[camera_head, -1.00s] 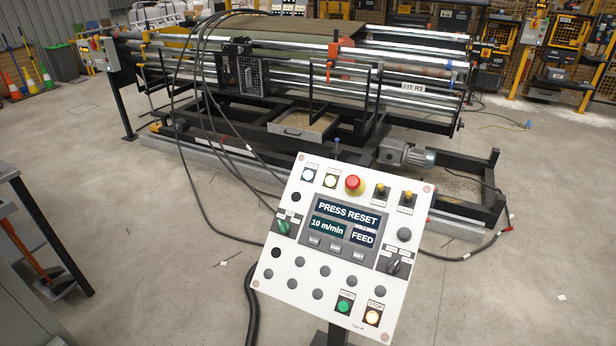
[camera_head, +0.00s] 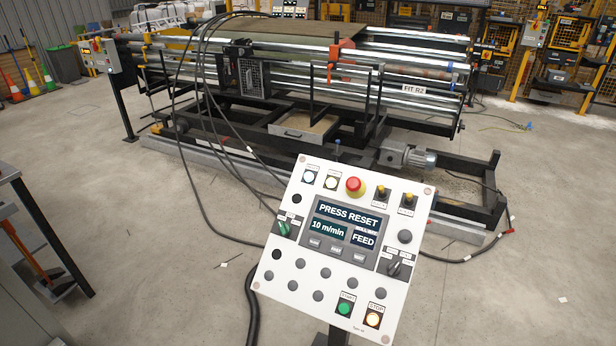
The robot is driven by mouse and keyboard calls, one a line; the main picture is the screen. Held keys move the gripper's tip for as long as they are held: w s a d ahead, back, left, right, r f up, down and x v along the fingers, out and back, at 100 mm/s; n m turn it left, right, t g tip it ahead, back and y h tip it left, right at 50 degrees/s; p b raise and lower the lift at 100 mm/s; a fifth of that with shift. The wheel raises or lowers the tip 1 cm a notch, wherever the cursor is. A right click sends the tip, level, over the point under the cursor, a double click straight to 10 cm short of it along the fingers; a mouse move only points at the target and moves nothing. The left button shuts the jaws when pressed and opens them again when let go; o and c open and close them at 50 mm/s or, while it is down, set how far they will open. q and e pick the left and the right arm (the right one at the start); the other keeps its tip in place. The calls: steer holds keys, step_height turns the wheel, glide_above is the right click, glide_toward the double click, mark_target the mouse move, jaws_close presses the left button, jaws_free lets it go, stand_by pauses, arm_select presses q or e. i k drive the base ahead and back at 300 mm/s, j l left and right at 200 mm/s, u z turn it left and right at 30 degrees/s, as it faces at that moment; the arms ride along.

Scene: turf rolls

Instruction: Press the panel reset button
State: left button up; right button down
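A white control panel (camera_head: 312,262) stands tilted on a dark post in front of me. Its screen (camera_head: 344,225) reads "PRESS RESET", "10 m/min" and "FEED". Near its top edge are a white button (camera_head: 309,177), a pale yellow-green button (camera_head: 331,183) and a red mushroom button (camera_head: 354,186) on a yellow collar. At the bottom are a green start button (camera_head: 344,308) and a lit orange-white stop button (camera_head: 373,319). The small labels over the two top-left buttons are too small to read, so I cannot tell which is reset. Neither gripper shows.
A large roller machine (camera_head: 300,90) with a motor (camera_head: 410,157) stands behind the panel. Black cables (camera_head: 200,190) run from it across the floor. A dark metal table (camera_head: 45,220) stands at the left edge.

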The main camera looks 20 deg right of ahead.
mark_target(308, 176)
steer(key=i+j+z, duration=0.65)
steer(key=j, duration=0.2)
steer(key=j+z, duration=0.25)
steer(key=i+j+z, duration=0.2)
steer(key=j, duration=0.25)
steer(key=k, duration=0.1)
